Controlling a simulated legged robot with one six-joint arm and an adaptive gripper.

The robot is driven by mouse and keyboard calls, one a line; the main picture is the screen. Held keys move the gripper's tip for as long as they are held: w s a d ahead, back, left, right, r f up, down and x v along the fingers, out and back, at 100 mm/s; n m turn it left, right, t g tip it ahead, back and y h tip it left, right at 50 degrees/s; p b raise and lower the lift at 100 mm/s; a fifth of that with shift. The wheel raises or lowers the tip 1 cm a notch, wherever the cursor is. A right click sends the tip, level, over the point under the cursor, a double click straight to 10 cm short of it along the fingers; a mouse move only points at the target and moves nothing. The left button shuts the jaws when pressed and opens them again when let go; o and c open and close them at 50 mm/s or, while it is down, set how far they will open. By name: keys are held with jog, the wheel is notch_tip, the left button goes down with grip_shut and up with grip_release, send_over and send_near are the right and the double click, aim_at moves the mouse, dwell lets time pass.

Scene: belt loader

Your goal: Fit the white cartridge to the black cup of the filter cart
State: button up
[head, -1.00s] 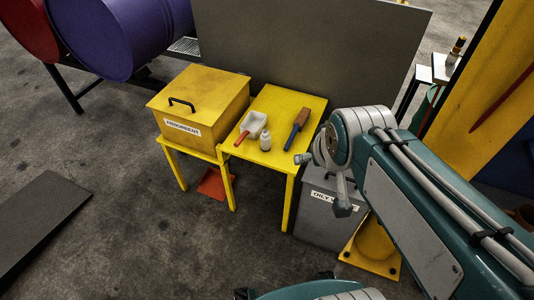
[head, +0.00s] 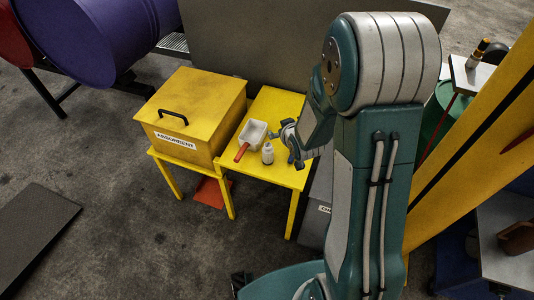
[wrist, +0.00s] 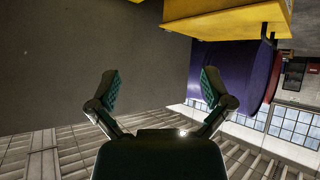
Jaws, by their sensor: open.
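I cannot make out a white cartridge or the black cup of a filter cart for certain in either view. A white stand (head: 470,72) at the upper right of the head view carries a small dark upright piece with a gold band (head: 480,47); I cannot tell what it is. My gripper (head: 291,146) is at the right part of the yellow table in the head view, partly hidden by my arm. In the wrist view my gripper (wrist: 160,90) has its two fingers wide apart with nothing between them.
The yellow table (head: 272,106) bears a white scoop (head: 254,132) and a small white bottle (head: 267,154). A yellow absorbent box (head: 200,110) stands left of it. A grey panel (head: 250,45) rises behind. A purple drum (head: 100,35) is far left. The left floor is mostly clear.

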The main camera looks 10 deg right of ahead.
notch_tip(320, 180, down, 8)
jog(key=t+y, duration=0.2)
jog(key=t, duration=0.1)
send_near(269, 152)
jog(key=x, duration=0.6)
jog(key=shift+w+a+r, duration=0.1)
jog(key=shift+a, duration=0.15)
jog(key=x, duration=0.5)
jog(key=shift+w+d+f, duration=0.1)
jog(key=shift+d+f, duration=0.15)
jog(key=c, duration=1.3)
